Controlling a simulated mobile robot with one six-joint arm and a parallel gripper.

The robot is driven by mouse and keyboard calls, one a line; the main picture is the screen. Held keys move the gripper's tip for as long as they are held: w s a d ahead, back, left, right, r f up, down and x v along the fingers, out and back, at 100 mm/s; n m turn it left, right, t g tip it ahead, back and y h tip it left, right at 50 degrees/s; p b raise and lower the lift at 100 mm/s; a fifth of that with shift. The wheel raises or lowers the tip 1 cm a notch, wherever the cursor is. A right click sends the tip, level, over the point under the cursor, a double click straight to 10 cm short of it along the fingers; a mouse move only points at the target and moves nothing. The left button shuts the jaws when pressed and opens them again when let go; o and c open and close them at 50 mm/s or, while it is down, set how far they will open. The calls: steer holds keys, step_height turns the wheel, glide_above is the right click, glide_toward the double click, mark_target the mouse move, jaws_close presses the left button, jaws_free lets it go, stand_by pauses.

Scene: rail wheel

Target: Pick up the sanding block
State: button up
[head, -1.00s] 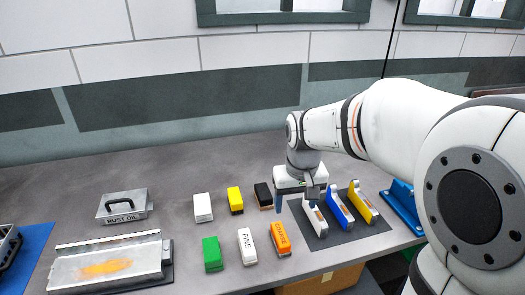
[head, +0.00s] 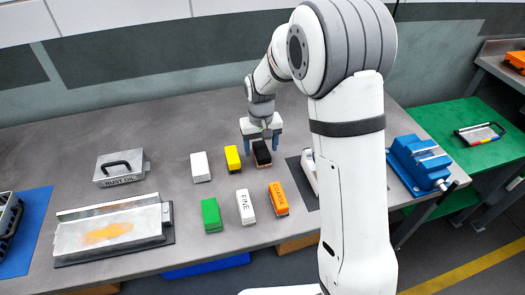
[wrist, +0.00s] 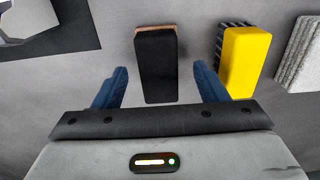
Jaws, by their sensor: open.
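A black block with a tan base, which looks like the sanding block (head: 261,154), lies on the grey bench in the middle of the head view. It also shows in the wrist view (wrist: 160,65), upper centre. My gripper (head: 262,143) is open and empty, with its blue fingers above the bench at the black block. In the wrist view my gripper (wrist: 160,72) has one finger on each side of the block, with gaps on both sides. I cannot tell the exact height of the fingertips.
A yellow brush-like block (head: 233,158) stands close left of the black block, then a white-grey block (head: 200,167). Green (head: 211,215), white FINE (head: 245,207) and orange COARSE (head: 278,198) blocks lie in front. A dark mat (head: 296,166) is right, partly hidden by my arm.

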steer(key=shift+f, duration=0.9)
steer(key=c, duration=1.1)
